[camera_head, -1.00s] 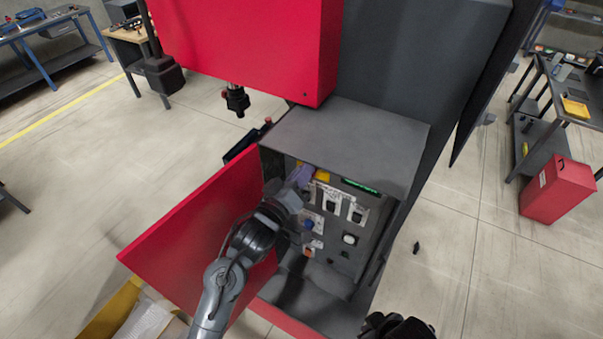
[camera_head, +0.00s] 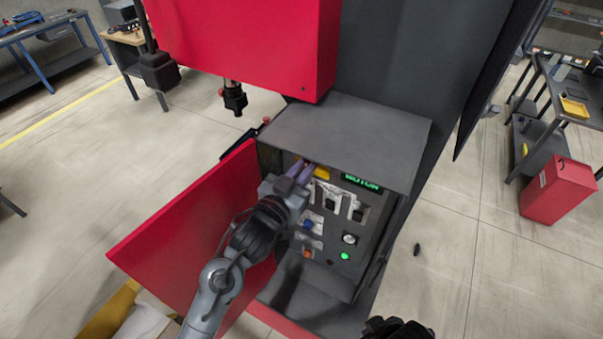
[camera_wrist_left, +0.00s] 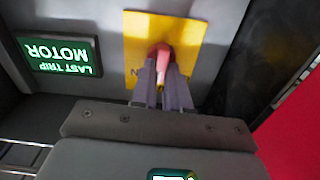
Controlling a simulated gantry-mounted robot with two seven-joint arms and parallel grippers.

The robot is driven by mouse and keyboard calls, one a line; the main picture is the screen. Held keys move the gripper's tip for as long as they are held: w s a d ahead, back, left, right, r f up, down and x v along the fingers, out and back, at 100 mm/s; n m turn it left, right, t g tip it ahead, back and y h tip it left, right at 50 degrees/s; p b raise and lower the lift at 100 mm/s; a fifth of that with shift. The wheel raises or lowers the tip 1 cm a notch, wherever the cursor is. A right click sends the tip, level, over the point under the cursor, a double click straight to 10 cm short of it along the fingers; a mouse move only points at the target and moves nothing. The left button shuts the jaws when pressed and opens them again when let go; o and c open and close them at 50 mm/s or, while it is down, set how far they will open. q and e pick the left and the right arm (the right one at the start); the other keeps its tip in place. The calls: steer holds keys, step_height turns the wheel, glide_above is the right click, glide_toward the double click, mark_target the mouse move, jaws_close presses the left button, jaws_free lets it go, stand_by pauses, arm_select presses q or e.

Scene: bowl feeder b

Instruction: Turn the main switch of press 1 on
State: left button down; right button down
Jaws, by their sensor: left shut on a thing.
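The main switch is a red handle (camera_wrist_left: 161,54) on a yellow plate (camera_wrist_left: 188,30), seen close in the left wrist view. In the head view the yellow plate (camera_head: 322,173) shows at the upper left of the control panel inside the press cabinet. My left gripper (camera_head: 303,169) reaches into the cabinet. Its fingers (camera_wrist_left: 161,75) are shut on the red handle and hide part of it and of the plate's lettering. A black part at the bottom edge of the head view may be my right gripper (camera_head: 397,329); its fingers cannot be made out.
The red cabinet door (camera_head: 180,225) stands open left of my arm. The panel has a display (camera_wrist_left: 58,55) reading "LAST TRIP MOTOR", a lit green lamp (camera_head: 345,256), a blue knob (camera_head: 308,225) and several black switches. A grey hood (camera_head: 340,135) overhangs the panel.

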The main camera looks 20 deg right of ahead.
arm_select(q)
steer(key=shift+s+d+f+m+b, duration=0.1)
steer(key=shift+m+b, duration=1.05)
steer(key=shift+m, duration=0.9)
steer(key=shift+s+d+f+m+b, duration=0.1)
steer(key=shift+m+b, duration=1)
steer(key=shift+m, duration=0.95)
steer(key=shift+r, duration=0.1)
steer(key=c, duration=1.1)
jaws_free()
steer(key=shift+a, duration=0.1)
